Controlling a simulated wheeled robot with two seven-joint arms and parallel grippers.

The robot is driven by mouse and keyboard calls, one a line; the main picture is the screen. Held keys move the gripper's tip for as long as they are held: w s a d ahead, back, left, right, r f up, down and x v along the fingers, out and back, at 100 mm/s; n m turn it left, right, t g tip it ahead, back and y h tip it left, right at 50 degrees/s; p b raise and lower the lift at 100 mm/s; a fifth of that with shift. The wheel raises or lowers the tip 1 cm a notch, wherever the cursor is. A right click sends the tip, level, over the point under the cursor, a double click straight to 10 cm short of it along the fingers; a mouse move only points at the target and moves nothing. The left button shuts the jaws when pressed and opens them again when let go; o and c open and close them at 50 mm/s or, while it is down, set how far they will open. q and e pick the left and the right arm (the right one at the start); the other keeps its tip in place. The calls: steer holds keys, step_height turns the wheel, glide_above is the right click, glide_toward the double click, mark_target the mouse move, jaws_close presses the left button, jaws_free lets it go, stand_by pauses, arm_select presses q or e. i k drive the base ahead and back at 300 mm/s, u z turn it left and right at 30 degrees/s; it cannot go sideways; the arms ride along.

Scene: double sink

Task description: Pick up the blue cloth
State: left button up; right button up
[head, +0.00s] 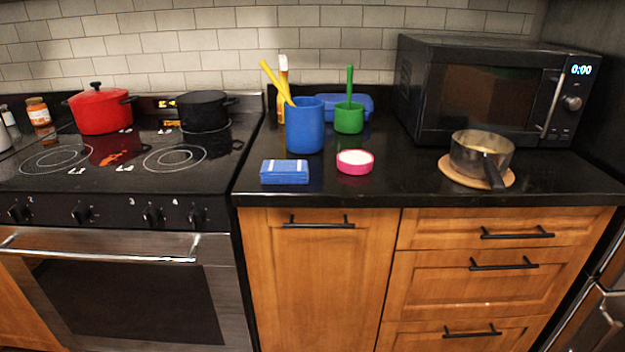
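The blue cloth (285,172) lies folded on the black countertop, close to its front edge and near the stove side. It has pale stripes and looks flat. A tall blue cup (305,127) stands just behind it, and a pink round dish (354,161) with white contents lies to its right, apart from it. Nothing covers the cloth. Neither of my grippers shows in the head view.
The stove (130,160) with a red pot (101,110) and a black pot (203,110) is on the left. A green cup (349,118) stands behind. A saucepan (470,153) sits before the microwave (480,95). The counter (410,180) between dish and saucepan is clear.

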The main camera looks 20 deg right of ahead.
mark_target(272, 171)
steer(key=z, duration=1.05)
steer(key=i, duration=0.4)
steer(key=z, duration=0.05)
